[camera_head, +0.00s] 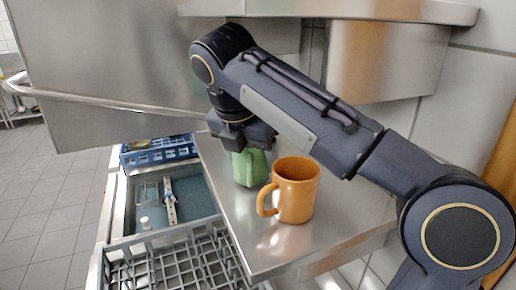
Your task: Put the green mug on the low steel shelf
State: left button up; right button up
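The green mug (250,170) stands on a steel surface (263,248), behind and left of an orange mug (297,190), which hides part of its right side. My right gripper (243,143) reaches down from above at the green mug's top. The fingers overlap the mug's upper edge, and I cannot tell whether they are closed on it. My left gripper is not in view. I cannot tell which steel surface is the low shelf.
A dishwasher with grey racks (180,262) and a blue rack (158,151) stands open at left, under a raised steel hood (110,70). A steel shelf (330,10) runs overhead. The steel surface is bare in front of the orange mug.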

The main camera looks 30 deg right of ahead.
jog(key=shift+w+d+r, duration=0.1)
jog(key=shift+w+d, duration=0.2)
jog(key=shift+d, duration=0.1)
jog(key=shift+w+d, duration=0.2)
jog(key=shift+w, duration=0.1)
jog(key=shift+w+d+f, duration=0.2)
jog(key=shift+f, duration=0.2)
jog(key=shift+s+a+r, duration=0.2)
jog(key=shift+s+a, duration=0.25)
jog(key=shift+s, duration=0.15)
jog(key=shift+w+d+f, duration=0.2)
jog(key=shift+w+d, duration=0.05)
jog(key=shift+w, duration=0.1)
jog(key=o, duration=0.8)
jog(key=shift+o, duration=0.3)
jog(key=shift+s+a, duration=0.1)
jog(key=shift+s, duration=0.1)
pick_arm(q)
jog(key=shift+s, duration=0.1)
pick_arm(e)
jog(key=shift+w+r, duration=0.1)
